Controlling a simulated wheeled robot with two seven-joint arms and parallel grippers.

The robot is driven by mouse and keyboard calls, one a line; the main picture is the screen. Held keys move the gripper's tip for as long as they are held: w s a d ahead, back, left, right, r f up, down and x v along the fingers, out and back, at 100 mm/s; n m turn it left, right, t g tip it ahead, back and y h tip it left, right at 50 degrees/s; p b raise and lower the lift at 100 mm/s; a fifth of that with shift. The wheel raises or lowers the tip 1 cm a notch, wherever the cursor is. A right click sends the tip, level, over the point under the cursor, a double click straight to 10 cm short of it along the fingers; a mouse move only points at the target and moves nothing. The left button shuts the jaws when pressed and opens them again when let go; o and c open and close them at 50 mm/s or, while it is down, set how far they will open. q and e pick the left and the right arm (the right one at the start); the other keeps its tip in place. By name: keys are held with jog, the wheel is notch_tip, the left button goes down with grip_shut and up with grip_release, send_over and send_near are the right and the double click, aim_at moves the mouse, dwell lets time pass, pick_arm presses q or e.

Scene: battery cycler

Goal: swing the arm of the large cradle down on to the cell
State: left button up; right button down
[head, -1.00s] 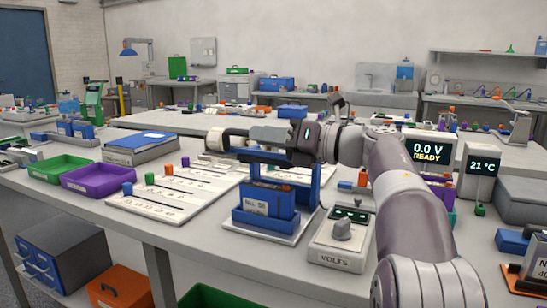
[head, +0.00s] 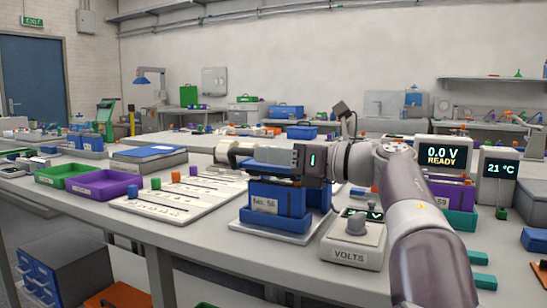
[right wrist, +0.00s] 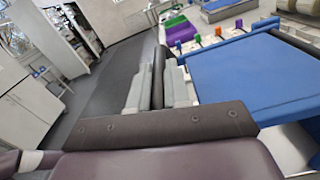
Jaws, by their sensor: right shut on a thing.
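The large cradle (head: 262,222) is blue and stands on a pale base plate near the table's front edge. A blue block labelled "No. 58", which looks like the cell (head: 273,196), sits upright in it. The cradle's blue arm (head: 262,170) lies low over the cell, mostly behind my gripper; I cannot tell whether it touches. In the right wrist view the arm is a broad blue slab (right wrist: 255,82). My right gripper (head: 238,153) is shut on a dark bar beside the slab, between its grey fingers (right wrist: 160,82). My left gripper is out of view.
A VOLTS meter box (head: 352,246) stands close right of the cradle. A white board (head: 175,203) with coloured pegs lies to its left, beyond it purple (head: 103,185) and green (head: 72,174) trays. A display (head: 444,155) reads 0.0 V READY.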

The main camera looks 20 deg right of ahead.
jog(key=c, duration=1.1)
grip_release()
jog(key=p+v, duration=0.1)
jog(key=v, duration=1.1)
jog(key=shift+s+d+p, duration=0.15)
jog(key=shift+s+p, duration=0.15)
jog(key=shift+p, duration=0.1)
